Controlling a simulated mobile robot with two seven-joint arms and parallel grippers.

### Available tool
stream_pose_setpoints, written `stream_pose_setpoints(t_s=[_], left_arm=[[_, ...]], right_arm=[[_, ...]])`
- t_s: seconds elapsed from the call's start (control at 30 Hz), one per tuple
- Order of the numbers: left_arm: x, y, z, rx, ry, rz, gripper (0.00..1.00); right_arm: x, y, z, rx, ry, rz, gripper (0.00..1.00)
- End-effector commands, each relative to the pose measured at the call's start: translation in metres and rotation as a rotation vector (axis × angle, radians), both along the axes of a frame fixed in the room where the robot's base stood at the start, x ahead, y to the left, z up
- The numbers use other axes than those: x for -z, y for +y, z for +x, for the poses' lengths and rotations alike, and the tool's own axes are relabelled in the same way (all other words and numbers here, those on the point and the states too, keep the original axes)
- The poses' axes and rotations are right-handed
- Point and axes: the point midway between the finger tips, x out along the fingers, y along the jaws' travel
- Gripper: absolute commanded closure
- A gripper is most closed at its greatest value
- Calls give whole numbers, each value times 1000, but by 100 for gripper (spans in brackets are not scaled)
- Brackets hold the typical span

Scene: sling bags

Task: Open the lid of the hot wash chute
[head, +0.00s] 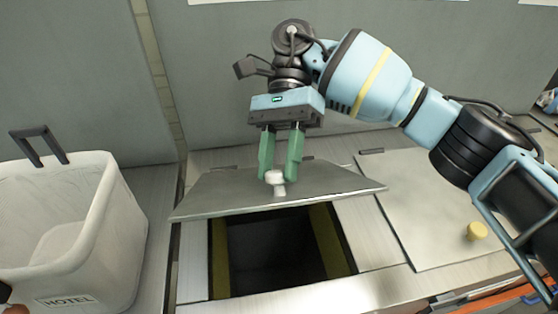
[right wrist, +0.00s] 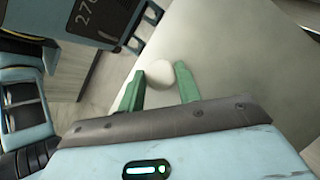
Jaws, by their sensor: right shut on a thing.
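The metal chute lid (head: 325,182) is tilted up at its front edge, with a dark square opening (head: 272,250) showing below it. A pale round knob (head: 276,188) stands on the lid. My right gripper (head: 278,174) is shut on this knob, with its green fingers on either side. The knob also shows between the fingers in the right wrist view (right wrist: 158,74). I see no label telling whether this is the hot wash chute.
A second, flat lid (head: 420,195) with a yellow knob (head: 477,231) lies closed to the right. A white bin marked HOTEL (head: 125,235) stands at the left, with a dark handle (head: 40,147) above its rim. A grey wall (head: 225,60) rises behind the counter.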

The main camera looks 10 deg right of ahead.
Motion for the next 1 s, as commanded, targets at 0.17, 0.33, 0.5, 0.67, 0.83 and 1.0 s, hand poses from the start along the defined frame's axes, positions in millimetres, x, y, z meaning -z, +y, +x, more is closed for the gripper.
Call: stream_pose_setpoints(t_s=[0.17, 0.33, 0.5, 0.67, 0.83, 1.0], left_arm=[[0, 0, 0, 0, 0, 0, 64], [0, 0, -1, -1, 1, 0, 64], [0, 0, -3, 0, 5, -1, 64], [1, 0, -5, 0, 8, -1, 64], [5, 0, -7, 0, 14, -1, 64], [7, 0, -8, 0, 17, 0, 64]], right_arm=[[-1, 0, 0, 2, -3, 0, 65], [-1, 0, 0, 1, -2, 0, 45], [0, 0, 0, 1, -1, -1, 45], [-3, 0, 0, 0, -1, 0, 45], [-20, 0, 1, 1, -4, -2, 45], [-35, 0, -8, -2, 0, 0, 45]])
